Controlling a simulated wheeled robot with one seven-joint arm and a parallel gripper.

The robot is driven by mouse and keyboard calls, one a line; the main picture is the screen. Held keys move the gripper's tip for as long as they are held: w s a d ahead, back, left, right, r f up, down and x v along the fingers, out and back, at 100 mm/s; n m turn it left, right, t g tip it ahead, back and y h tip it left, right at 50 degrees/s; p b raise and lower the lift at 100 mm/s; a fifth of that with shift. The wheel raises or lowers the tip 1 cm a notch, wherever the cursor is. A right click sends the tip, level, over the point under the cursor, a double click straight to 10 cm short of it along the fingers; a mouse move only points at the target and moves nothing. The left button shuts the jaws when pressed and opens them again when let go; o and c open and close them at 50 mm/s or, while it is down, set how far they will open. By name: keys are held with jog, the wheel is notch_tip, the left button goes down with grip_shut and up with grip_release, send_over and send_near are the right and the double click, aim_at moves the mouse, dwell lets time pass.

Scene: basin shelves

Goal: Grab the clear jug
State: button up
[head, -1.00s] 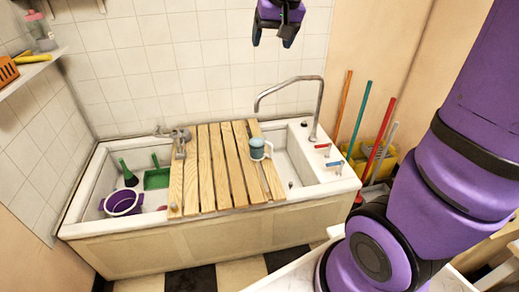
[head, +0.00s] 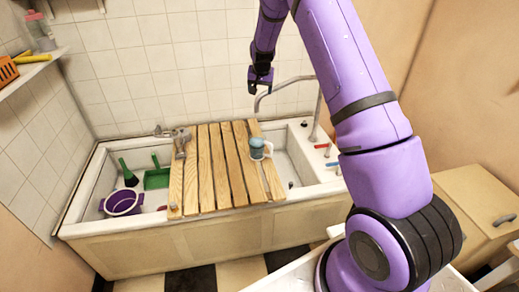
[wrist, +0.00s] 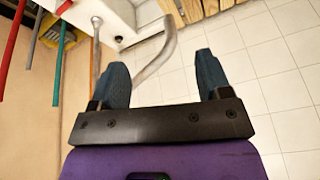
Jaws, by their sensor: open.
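The clear jug (head: 257,149), bluish with a pale handle, stands upright on the wooden slats (head: 208,172) over the basin, near their right end, in the head view. My gripper (head: 258,90) is above and behind the jug, near the tap, and apart from the jug. In the wrist view my gripper (wrist: 160,64) has its two dark blue fingers spread wide with nothing held between them. The jug does not show in the wrist view.
The curved metal tap (head: 290,81) rises close to my gripper; its spout (wrist: 158,62) shows beyond the fingers. A purple bucket (head: 122,203), a green dustpan (head: 157,178) and a brush (head: 129,177) lie in the basin's left part. A metal tool (head: 181,142) lies on the slats.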

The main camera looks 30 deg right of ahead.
jog(key=m+h, duration=0.1)
send_over(266, 143)
jog(key=shift+g, duration=0.3)
notch_tip(266, 143, down, 28)
jog(key=shift+d+f, duration=0.1)
jog(key=x, duration=0.6)
jog(key=shift+w, duration=0.15)
grip_shut()
jog(key=shift+d, duration=0.1)
dwell(0.4)
